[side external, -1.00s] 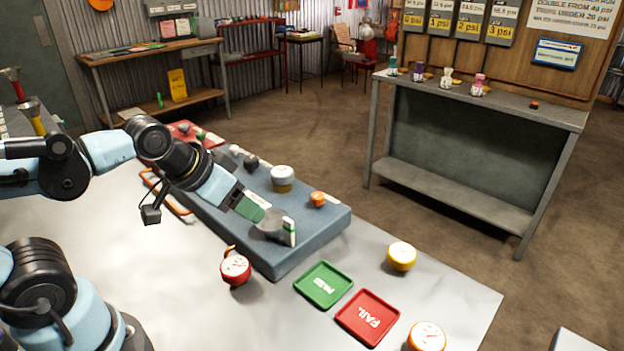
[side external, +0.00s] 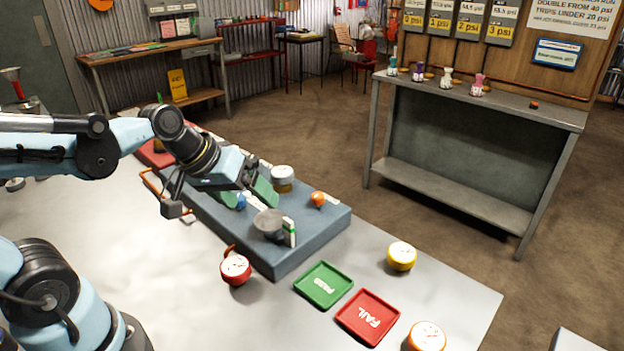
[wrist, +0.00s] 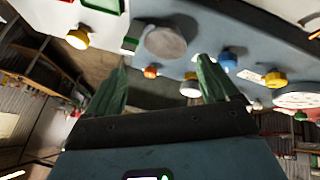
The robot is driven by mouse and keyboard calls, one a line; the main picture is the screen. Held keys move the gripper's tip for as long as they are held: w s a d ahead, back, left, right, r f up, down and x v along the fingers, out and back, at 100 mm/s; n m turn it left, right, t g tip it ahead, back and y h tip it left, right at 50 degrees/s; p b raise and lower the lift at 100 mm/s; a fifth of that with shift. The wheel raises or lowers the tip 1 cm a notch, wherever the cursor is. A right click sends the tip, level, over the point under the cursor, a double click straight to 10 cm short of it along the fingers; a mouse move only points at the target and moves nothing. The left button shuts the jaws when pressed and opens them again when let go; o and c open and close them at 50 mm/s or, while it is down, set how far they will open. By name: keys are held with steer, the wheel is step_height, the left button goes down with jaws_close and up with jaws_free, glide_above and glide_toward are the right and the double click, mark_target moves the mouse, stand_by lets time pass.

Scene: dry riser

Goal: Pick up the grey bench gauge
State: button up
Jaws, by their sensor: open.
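The grey bench gauge (side external: 267,222) is a round grey disc on the blue-grey block (side external: 305,232), with a small green-and-white piece (side external: 290,232) beside it. It also shows in the wrist view (wrist: 165,42), beyond the fingertips and roughly centred between them. My gripper (side external: 252,203) has green fingers spread apart, with nothing between them. It is above the block, a little left of and above the gauge in the side view. Both fingers also show in the wrist view (wrist: 163,62). The gauge looks free of the fingers.
A white-and-yellow gauge (side external: 283,178), an orange fitting (side external: 318,199) and a blue fitting (side external: 241,201) sit close by on the block. A red gauge (side external: 236,269), green tray (side external: 323,285), red tray (side external: 367,317) and yellow gauge (side external: 401,256) stand on the table.

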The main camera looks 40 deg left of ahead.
mark_target(273, 172)
steer(key=w+a+f+n+t+h, duration=0.1)
steer(key=w+a+n, duration=0.1)
steer(key=a+n, duration=0.2)
steer(key=w+a+n+t+h, duration=0.1)
steer(key=w+a+n+h, duration=0.1)
steer(key=n, duration=0.6)
steer(key=w+a+f+n+h, duration=0.1)
steer(key=w+a+n+h, duration=0.1)
steer(key=w+a+n, duration=0.2)
steer(key=shift+a+f+n+t, duration=0.2)
steer(key=shift+a+n, duration=0.25)
steer(key=shift+n, duration=0.15)
steer(key=shift+a+f+n+t, duration=0.1)
steer(key=shift+a+n+t, duration=0.1)
steer(key=shift+a+n, duration=0.35)
steer(key=a+n, duration=0.1)
steer(key=a+n+t, duration=0.1)
steer(key=a+n, duration=0.1)
steer(key=a+f+n+t+h, duration=0.1)
steer(key=shift+s+a+n, duration=0.1)
steer(key=shift+a+n, duration=0.05)
steer(key=shift+n, duration=0.2)
steer(key=x, duration=0.6)
steer(key=shift+w+d, duration=0.25)
steer(key=shift+w, duration=0.05)
steer(key=shift+d+x, duration=0.2)
steer(key=shift+x, duration=2.4)
steer(key=shift+r, duration=0.15)
steer(key=shift+c, duration=0.4)
steer(key=c, duration=1.3)
